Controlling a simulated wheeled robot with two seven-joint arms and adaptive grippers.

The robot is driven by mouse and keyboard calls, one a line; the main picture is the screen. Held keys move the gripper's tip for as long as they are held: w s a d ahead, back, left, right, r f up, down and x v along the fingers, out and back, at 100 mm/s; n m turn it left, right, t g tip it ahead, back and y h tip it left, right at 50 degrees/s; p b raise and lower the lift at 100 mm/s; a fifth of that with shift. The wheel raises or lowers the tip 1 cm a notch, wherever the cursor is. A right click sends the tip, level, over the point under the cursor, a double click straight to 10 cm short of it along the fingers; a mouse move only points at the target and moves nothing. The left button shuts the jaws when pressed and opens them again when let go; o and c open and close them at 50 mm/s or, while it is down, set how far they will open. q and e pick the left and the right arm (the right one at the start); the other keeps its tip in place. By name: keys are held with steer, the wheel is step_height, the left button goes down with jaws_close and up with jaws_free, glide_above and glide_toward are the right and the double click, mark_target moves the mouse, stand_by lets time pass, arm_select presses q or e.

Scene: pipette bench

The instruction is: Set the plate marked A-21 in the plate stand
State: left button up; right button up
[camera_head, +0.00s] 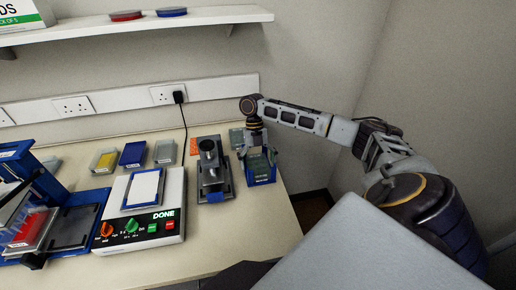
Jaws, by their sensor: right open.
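Several flat plates stand at the back of the bench: a yellow one (104,160), a blue one (132,154) and a grey one (165,152). Their markings are too small to read, so I cannot tell which is A-21. A white-topped, blue-edged plate (143,188) lies on the white machine (142,224), whose display reads DONE. My right gripper (257,156) points down, open, over a dark green and blue item (262,175) at the bench's right; I cannot tell whether they touch. I cannot surely identify the plate stand. My left gripper is out of view.
A dark grey clamp-like device (211,173) stands left of my right gripper. A blue-framed apparatus (72,226) with a red plate (32,230) is at the left. The front right of the bench (245,232) is bare. A shelf (135,22) runs above.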

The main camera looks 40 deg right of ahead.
steer(key=v, duration=1.2)
steer(key=shift+w, duration=0.1)
stand_by(0.9)
